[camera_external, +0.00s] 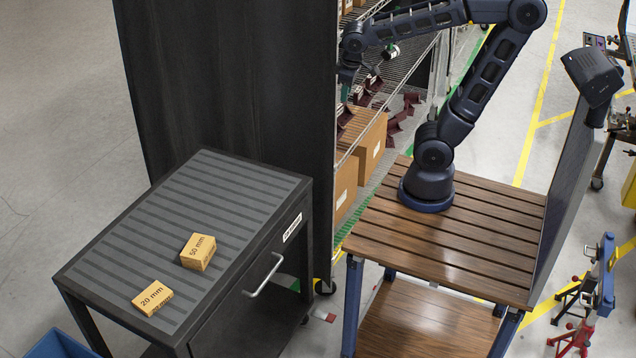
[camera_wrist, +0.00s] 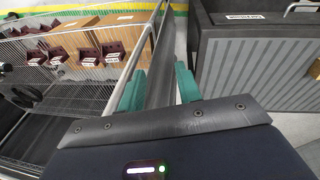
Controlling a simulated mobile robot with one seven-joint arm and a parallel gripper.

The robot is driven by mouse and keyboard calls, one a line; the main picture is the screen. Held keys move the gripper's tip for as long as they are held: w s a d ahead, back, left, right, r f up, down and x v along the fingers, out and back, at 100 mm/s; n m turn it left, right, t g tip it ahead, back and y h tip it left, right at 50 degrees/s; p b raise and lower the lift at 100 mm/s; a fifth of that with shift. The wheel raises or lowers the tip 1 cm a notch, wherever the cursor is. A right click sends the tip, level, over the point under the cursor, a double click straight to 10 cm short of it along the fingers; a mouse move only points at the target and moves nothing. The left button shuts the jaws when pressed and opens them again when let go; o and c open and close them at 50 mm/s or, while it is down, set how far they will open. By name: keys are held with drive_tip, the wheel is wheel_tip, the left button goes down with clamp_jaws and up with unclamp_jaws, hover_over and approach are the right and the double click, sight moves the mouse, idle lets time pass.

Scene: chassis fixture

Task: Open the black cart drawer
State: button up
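The black cart (camera_external: 95,262) stands at lower left, with a ridged grey top and a drawer (camera_external: 235,318) in its front. The drawer looks shut, flush with the cart frame. Its silver bar handle (camera_external: 265,276) sits below a white label (camera_external: 292,227). In the wrist view the cart's ridged top (camera_wrist: 262,75) is at right, with the handle (camera_wrist: 303,8) at the top right edge. My gripper (camera_external: 346,88) is up by the wire shelf, well away from the handle. In the wrist view its two teal fingers (camera_wrist: 160,88) are apart with nothing between them.
Two small boxes, marked 50 mm (camera_external: 198,251) and 20 mm (camera_external: 152,298), lie on the cart. A tall dark panel (camera_external: 230,90) stands behind the cart, beside wire shelving with cartons (camera_external: 368,145). My arm stands on a slatted wooden table (camera_external: 480,250). A floor gap separates cart and table.

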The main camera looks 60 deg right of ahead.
drive_tip(key=w+a+f+n+h, duration=0.1)
drive_tip(key=w+a+f+h, duration=0.1)
drive_tip(key=w+a+f, duration=0.3)
drive_tip(key=w+a+f+n+h, duration=0.1)
drive_tip(key=w+a+n+h, duration=0.15)
drive_tip(key=a, duration=0.45)
drive_tip(key=n+t+h, duration=0.4)
drive_tip(key=n+t, duration=0.1)
drive_tip(key=t, duration=0.2)
hover_over(269, 275)
drive_tip(key=w+d, duration=0.2)
drive_tip(key=d, duration=0.5)
wheel_tip(269, 275, down, 20)
drive_tip(key=s+a+f+n+t+y, duration=0.4)
drive_tip(key=s+a+f+t, duration=0.2)
drive_tip(key=s+a+f, duration=0.65)
drive_tip(key=x, duration=0.4)
drive_tip(key=f+x, duration=0.1)
drive_tip(key=x, duration=0.3)
drive_tip(key=d+x, duration=0.1)
drive_tip(key=x, duration=0.3)
drive_tip(key=shift+s+f, duration=0.1)
drive_tip(key=shift+f, duration=0.1)
clamp_jaws()
